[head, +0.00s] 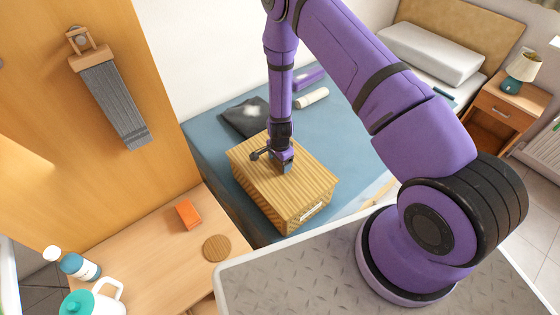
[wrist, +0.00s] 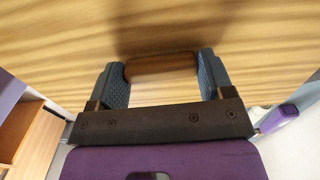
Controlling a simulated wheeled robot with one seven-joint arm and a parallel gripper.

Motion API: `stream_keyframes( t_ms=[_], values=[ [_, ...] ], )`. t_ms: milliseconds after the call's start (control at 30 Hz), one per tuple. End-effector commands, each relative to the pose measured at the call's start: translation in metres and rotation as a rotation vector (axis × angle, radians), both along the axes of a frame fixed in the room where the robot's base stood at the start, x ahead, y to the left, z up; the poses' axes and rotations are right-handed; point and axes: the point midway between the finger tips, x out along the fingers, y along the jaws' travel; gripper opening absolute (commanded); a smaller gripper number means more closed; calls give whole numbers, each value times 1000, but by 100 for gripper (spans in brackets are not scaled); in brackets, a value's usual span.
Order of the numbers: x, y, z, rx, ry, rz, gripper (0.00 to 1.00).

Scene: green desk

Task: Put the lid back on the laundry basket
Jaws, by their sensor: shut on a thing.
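The laundry basket (head: 322,203) is a box with striped light-wood sides and a pale label on its front. It stands on a blue surface in the middle of the head view. The flat striped lid (head: 305,180) lies over the top of the basket, lined up with its walls; I cannot tell whether any small gap is left beneath it. My gripper (head: 282,163) points down at the lid's middle. In the wrist view its blue fingers (wrist: 162,68) are shut on the ends of the lid's brown bar handle (wrist: 160,62). The inside of the basket is hidden.
Behind the basket lie a dark folded cloth (head: 246,117), a whitish roll (head: 312,97) and a purple object (head: 310,79). A wooden desk at lower left holds an orange block (head: 188,213), a round coaster (head: 217,248), a bottle (head: 78,266) and a pitcher (head: 92,303).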

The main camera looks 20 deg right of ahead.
Motion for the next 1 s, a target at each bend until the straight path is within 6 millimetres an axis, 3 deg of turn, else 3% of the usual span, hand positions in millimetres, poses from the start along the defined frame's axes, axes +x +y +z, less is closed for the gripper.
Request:
stream_keyframes(
  t_ms=[1000],
  values=[
    [0, 0, -8, 0, -1, 0, 46]
  ],
)
